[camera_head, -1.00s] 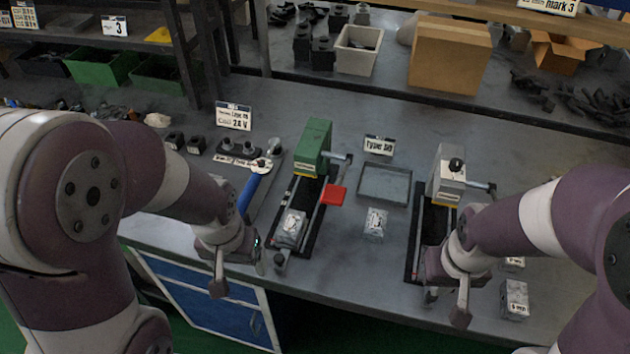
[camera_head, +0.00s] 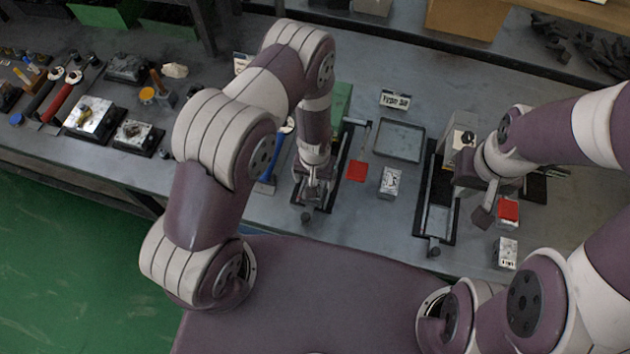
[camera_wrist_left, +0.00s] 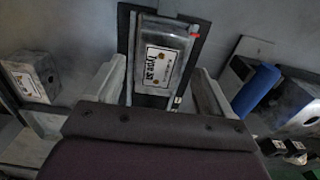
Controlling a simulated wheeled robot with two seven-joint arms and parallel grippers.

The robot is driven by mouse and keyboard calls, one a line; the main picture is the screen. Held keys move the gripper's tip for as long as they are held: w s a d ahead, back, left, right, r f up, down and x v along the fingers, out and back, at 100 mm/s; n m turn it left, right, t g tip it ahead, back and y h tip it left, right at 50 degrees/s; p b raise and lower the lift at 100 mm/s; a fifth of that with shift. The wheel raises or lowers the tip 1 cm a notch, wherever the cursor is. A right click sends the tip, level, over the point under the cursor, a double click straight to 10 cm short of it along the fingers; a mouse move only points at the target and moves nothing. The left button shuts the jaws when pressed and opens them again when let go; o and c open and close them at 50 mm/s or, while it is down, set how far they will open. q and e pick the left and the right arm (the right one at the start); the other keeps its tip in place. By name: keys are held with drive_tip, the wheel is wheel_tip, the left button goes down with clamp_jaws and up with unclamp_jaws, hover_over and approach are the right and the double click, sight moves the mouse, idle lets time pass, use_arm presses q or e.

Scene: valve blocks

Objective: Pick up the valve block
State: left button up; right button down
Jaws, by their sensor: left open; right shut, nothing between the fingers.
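A grey valve block with a white label (camera_wrist_left: 163,55) sits in the dark left fixture, between the open fingers of my left gripper (camera_wrist_left: 160,92) in the left wrist view. The fingers are apart on either side of it; contact is not visible. In the head view my left gripper (camera_head: 312,190) is over the left fixture and mostly hides this block. A second labelled block (camera_head: 390,181) stands on the table to the right; it also shows in the left wrist view (camera_wrist_left: 35,78). My right gripper (camera_head: 484,212) is shut and empty beside the right fixture (camera_head: 436,215).
A shallow grey tray (camera_head: 399,139) lies behind the second block. A red plate (camera_head: 357,171) and a blue handle (camera_head: 267,175) flank the left fixture. A red-topped block (camera_head: 508,211) and another block (camera_head: 506,252) stand at the right. Tools and parts (camera_head: 97,117) lie at the left.

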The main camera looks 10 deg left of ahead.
use_arm(q)
drive_tip(key=shift+s+d+f, duration=0.15)
drive_tip(key=shift+f, duration=0.35)
drive_tip(key=c, duration=1.5)
